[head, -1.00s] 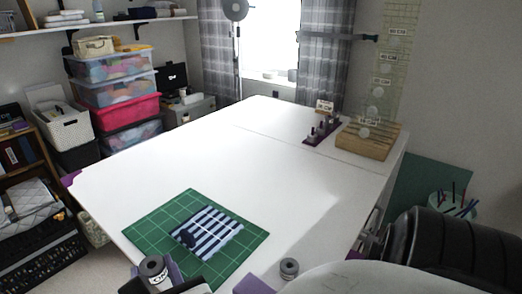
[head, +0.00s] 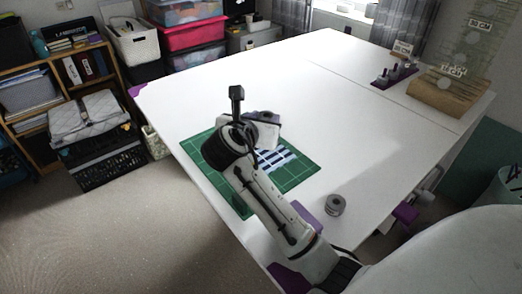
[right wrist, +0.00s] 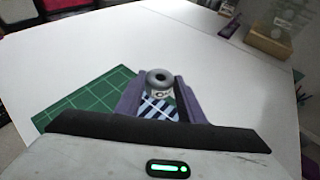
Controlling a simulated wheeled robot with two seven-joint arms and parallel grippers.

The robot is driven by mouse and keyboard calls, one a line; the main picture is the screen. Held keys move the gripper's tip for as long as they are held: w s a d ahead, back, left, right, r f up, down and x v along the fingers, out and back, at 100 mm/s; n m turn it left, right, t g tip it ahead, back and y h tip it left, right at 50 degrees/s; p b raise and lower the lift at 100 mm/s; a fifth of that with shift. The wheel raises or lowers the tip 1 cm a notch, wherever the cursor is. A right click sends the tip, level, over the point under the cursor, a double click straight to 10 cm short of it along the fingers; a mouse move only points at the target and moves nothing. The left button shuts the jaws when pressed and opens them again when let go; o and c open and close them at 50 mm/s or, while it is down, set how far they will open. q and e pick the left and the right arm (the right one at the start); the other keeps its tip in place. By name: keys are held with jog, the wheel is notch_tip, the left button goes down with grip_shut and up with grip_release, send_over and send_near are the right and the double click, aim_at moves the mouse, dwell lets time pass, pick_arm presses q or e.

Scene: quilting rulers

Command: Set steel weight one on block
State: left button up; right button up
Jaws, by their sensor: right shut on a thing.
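My right gripper (head: 266,118) is over the far side of the green cutting mat (head: 299,178), its arm reaching in from the lower right. In the right wrist view its purple fingers (right wrist: 160,88) are shut on a grey steel weight (right wrist: 158,77) with a pale label. The striped blue-and-white block (head: 276,159) lies on the mat, partly hidden by my arm. In the wrist view the block (right wrist: 149,108) shows beneath and beside the weight. I cannot tell how high the weight is. My left gripper is not in view.
A second grey weight (head: 336,205) stands near the table's front edge. A purple rack (head: 394,77) and a wooden ruler holder (head: 444,93) with clear rulers stand at the far right. The white table's middle (head: 330,105) is clear.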

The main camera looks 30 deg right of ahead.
aim_at(263, 154)
notch_tip(263, 154, down, 8)
jog(key=shift+f+b, duration=0.2)
jog(key=shift+b, duration=0.3)
jog(key=shift+r, duration=0.1)
jog(key=o, duration=1)
jog(key=shift+s+f, duration=0.1)
jog(key=shift+f, duration=0.1)
